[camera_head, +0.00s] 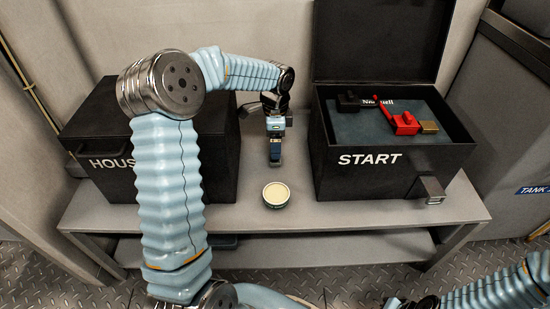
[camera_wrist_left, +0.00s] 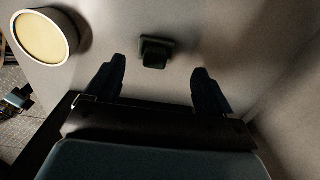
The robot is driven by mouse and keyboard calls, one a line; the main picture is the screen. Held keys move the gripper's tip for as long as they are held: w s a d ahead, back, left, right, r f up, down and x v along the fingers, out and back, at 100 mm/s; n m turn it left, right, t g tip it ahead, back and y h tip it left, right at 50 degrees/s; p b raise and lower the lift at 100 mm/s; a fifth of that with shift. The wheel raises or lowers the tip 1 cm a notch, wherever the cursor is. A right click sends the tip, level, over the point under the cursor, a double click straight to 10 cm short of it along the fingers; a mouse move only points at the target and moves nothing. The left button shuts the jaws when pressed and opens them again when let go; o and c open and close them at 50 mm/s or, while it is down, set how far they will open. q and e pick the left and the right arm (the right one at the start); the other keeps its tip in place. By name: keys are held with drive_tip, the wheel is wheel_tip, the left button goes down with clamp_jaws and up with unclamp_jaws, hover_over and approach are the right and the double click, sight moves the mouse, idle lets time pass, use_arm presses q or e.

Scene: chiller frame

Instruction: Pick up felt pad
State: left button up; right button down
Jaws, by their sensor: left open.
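A small dark green block-like piece (camera_wrist_left: 156,52), which I take for the felt pad, lies on the bench top in the left wrist view. My left gripper (camera_wrist_left: 159,70) is open, with one finger on each side of the piece's line and the piece just beyond the fingertips. No contact shows. In the head view my left gripper (camera_head: 275,158) points down at the bench between the two black boxes and hides the piece. My right arm shows at the lower right of the head view; its gripper (camera_head: 402,303) is cut by the frame's bottom edge and its jaws are unclear.
A round tin with a cream top (camera_head: 276,195) stands in front of my left gripper; it also shows in the wrist view (camera_wrist_left: 44,37). An open START box (camera_head: 340,178) holds a red device (camera_head: 403,122) and a brass piece (camera_head: 428,127). A closed black box (camera_head: 222,160) stands left.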

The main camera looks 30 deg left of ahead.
use_arm(q)
drive_tip(key=f, duration=0.4)
drive_tip(key=shift+s+d+f+b, duration=0.1)
drive_tip(key=shift+s+f+b, duration=0.15)
drive_tip(key=shift+b, duration=0.1)
drive_tip(key=c, duration=1.1)
